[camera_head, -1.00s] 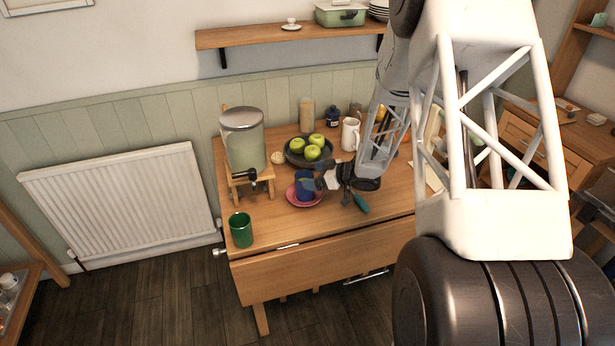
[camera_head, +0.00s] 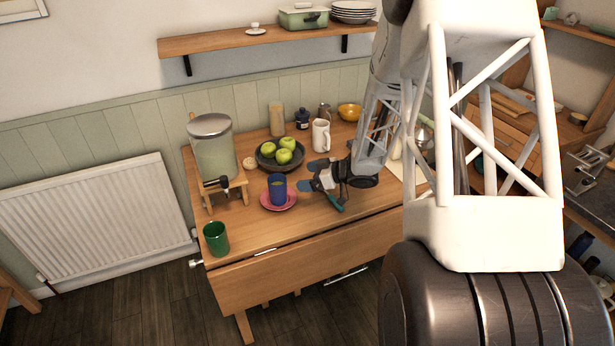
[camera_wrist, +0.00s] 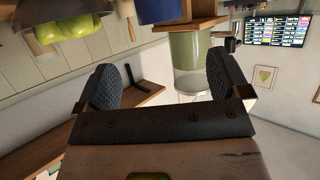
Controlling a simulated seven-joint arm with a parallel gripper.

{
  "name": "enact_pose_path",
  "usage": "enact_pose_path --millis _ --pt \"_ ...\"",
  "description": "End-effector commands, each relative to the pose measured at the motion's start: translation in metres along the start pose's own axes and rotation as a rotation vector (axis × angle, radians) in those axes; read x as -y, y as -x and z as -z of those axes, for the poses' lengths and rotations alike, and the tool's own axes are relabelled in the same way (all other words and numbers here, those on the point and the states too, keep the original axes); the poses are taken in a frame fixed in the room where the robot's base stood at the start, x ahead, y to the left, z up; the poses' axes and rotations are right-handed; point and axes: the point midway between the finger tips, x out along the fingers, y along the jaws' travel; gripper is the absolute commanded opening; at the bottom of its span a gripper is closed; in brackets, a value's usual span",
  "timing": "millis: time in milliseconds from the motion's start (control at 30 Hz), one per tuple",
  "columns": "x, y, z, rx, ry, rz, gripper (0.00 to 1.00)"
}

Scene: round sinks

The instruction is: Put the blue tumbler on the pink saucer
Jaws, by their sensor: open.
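The blue tumbler (camera_head: 278,190) stands upright on the pink saucer (camera_head: 291,204) on the wooden table. My gripper (camera_head: 311,176) is open and empty, to the right of the tumbler and apart from it. Both blue-grey fingertips point left towards the tumbler. In the wrist view the open fingers of my gripper (camera_wrist: 165,80) have nothing between them. The lower part of the blue tumbler (camera_wrist: 160,10) shows at the top edge of that view, beyond the fingers; the saucer cannot be made out there.
A green cup (camera_head: 216,239) stands at the table's front left. A drink dispenser (camera_head: 214,150) on a wooden stand is behind it. A dark bowl of green apples (camera_head: 280,155) and a white pitcher (camera_head: 320,136) stand behind the saucer. The front middle of the table is clear.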

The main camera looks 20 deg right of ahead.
Motion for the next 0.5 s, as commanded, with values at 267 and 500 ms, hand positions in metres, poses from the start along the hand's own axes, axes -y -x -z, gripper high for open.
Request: enact_pose_path --millis 267,500 --pt "0.0 -0.0001 -0.0001 0.0 0.0 0.0 0.94" --pt "-0.0011 0.0004 0.0071 0.011 0.01 -0.025 0.94"
